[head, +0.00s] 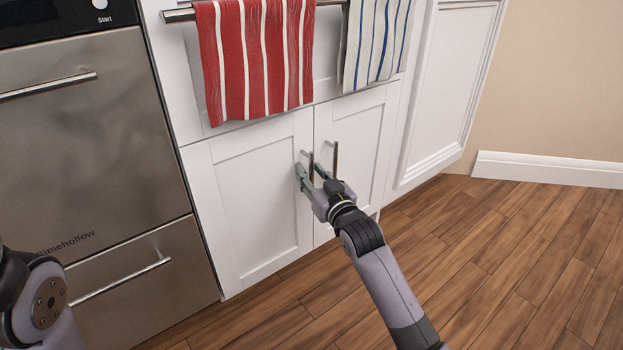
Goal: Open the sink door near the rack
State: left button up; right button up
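The white sink cabinet has two doors, the left door (255,205) and the right door (362,150). Both look closed. The left door's slim vertical handle (311,164) is near the middle seam, and the right door's handle (336,153) stands just right of it. My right gripper (311,172) is at the left door's handle, with its fingers spread apart on either side of the handle's lower part. Contact cannot be made out. Of my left arm only a joint shows at the lower left; its gripper is out of view.
A rail (180,15) above the doors holds a red striped towel (257,60) and a white-and-blue striped towel (376,40). A steel dishwasher (95,140) adjoins on the left. The wooden floor (510,260) at right is clear.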

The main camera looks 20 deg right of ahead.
jog(key=shift+c, duration=0.5)
grip_shut()
dwell(0.5)
